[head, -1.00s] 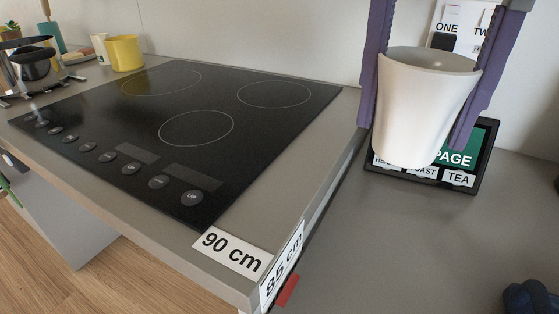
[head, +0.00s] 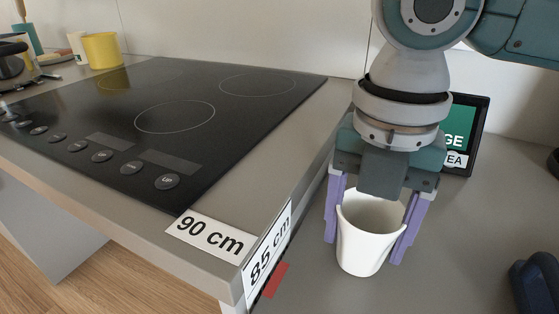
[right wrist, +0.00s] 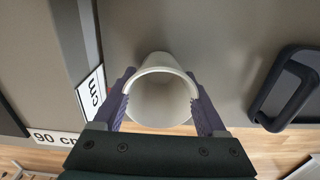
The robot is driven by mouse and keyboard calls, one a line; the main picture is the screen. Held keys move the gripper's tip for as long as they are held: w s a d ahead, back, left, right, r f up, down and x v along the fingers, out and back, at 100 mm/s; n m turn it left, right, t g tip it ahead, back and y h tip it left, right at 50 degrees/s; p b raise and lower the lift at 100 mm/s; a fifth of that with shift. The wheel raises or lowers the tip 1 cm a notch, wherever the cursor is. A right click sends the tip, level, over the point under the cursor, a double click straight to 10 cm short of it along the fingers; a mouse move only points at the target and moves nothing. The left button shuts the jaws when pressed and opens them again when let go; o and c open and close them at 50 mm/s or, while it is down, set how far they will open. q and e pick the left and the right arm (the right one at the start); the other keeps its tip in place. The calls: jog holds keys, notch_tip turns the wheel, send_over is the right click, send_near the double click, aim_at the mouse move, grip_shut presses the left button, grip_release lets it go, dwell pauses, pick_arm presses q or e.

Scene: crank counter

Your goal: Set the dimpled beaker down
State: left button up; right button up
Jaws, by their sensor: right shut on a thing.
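The dimpled beaker (head: 366,243) is a white tapered cup, upright, in the lower right of the head view. My right gripper (head: 370,229) is shut on it, with one purple finger on each side of its wall. The beaker is over the lower grey counter (head: 455,235), near the step up to the hob counter. I cannot tell whether its base touches the counter. The right wrist view looks into the open mouth of the beaker (right wrist: 160,101) between the purple fingers (right wrist: 160,105). My left gripper is not in view.
The black hob (head: 150,120) lies on the higher counter at left, with a "90 cm" label (head: 210,237) at its corner. A dark screen (head: 462,135) stands behind my right arm. A dark blue handled object (right wrist: 285,88) lies to the right.

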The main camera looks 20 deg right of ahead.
jog(key=o, duration=1.5)
jog(key=shift+c, duration=0.2)
notch_tip(320, 180, up, 12)
jog(key=p, duration=0.3)
jog(key=shift+r, duration=0.1)
